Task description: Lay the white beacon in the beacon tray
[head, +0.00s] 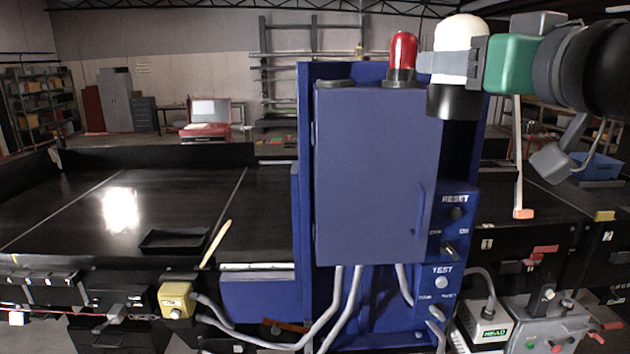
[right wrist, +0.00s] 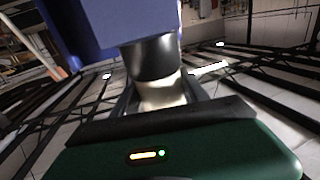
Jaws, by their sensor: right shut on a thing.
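The white beacon (head: 461,33) has a white dome and a black base, and is upright beside the top right of the blue cabinet. My right gripper (head: 447,64) is shut on it around the lower white part. In the right wrist view the beacon's white body (right wrist: 161,93) sits between the fingers, with its black base beyond. A shallow black tray (head: 175,241), which looks like the beacon tray, lies on the dark conveyor left of the cabinet. It looks empty. My left gripper is not in view.
A red beacon (head: 402,55) stands on top of the blue cabinet (head: 370,170), close left of my right gripper. The cabinet stands between the white beacon and the tray. A yellow box (head: 175,299) with a cable and a pale stick (head: 216,243) are near the tray. The conveyor (head: 70,205) is otherwise clear.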

